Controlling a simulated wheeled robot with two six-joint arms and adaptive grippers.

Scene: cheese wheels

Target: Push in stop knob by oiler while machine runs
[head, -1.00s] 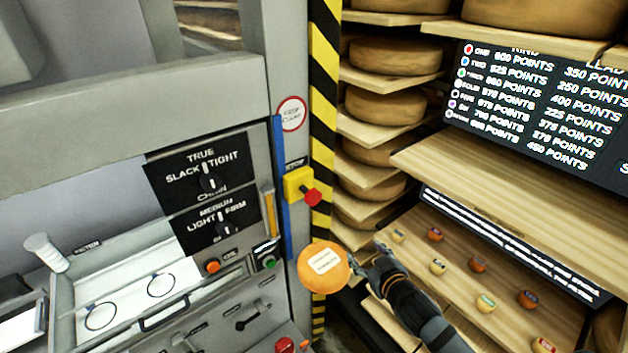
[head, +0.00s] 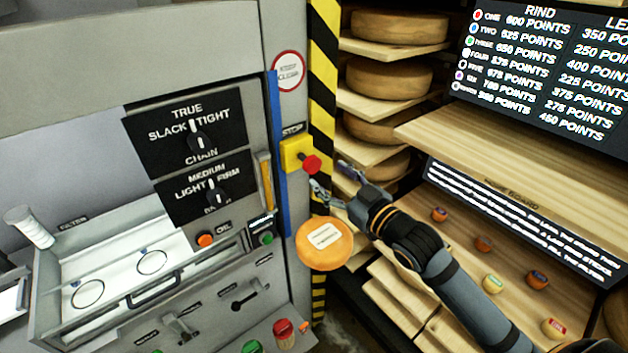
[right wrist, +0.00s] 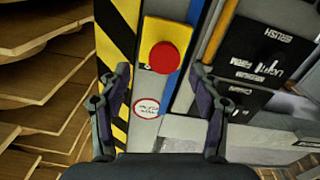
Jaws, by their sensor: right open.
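The red stop knob (head: 312,164) sticks out of a yellow box (head: 292,155) under a STOP label on the grey machine post. In the right wrist view the knob (right wrist: 164,57) lies ahead, between and beyond the fingertips. My right gripper (head: 332,180) is open and empty, just right of and below the knob in the head view, with a gap still visible in the wrist view. The oil controls, an orange button (head: 205,240) labelled OIL and a green button (head: 266,238), are lower left on the machine. My left gripper is not in view.
An orange cheese-like disc (head: 324,244) with a label is below the knob. A striped post (head: 323,110) stands beside the box.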

